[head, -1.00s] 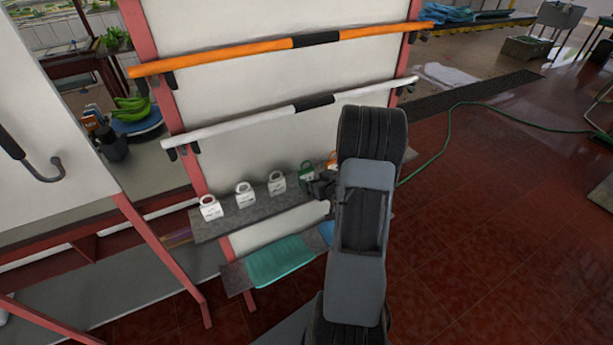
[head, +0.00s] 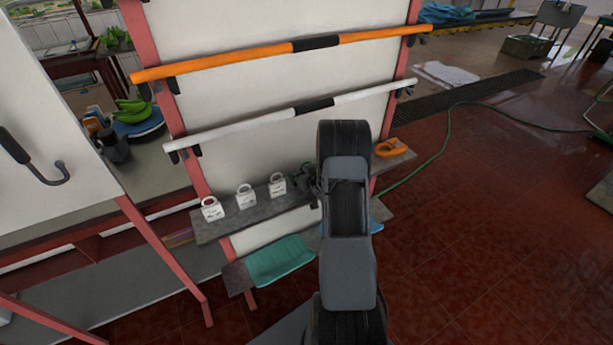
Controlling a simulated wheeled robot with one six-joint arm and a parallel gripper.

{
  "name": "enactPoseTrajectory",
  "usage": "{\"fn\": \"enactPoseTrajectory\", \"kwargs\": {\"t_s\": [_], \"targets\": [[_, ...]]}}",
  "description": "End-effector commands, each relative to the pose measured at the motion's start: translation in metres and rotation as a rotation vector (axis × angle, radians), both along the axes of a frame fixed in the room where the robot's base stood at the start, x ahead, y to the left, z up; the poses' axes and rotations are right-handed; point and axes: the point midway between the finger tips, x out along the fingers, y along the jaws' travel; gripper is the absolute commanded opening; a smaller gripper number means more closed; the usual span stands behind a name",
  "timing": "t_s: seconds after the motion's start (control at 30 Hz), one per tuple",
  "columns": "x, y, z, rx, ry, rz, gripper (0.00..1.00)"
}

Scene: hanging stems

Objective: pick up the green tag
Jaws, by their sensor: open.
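My gripper (head: 304,178) is at the grey shelf, just right of the third white tag, and is open.
White tags (head: 211,209), (head: 245,196) and (head: 277,185) stand on the grey shelf (head: 228,226). An orange tag (head: 391,148) is at its right end. A white pole (head: 245,125) and an orange pole (head: 220,64) cross above. A teal cloth (head: 281,262) lies below.

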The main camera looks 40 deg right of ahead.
Motion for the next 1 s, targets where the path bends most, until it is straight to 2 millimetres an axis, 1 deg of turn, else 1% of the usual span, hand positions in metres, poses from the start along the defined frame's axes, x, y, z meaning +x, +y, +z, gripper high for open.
{"fn": "enactPoseTrajectory", "kwargs": {"t_s": [0.2, 0.83, 1.0], "targets": [[0.0006, 0.0, -0.0002, 0.0, 0.0, 0.0, 0.96], [0.0003, 0.0, 0.0, 0.0, 0.0, 0.0, 0.35], [0.0003, -0.0001, 0.0001, 0.0, 0.0, 0.0, 0.34]]}}
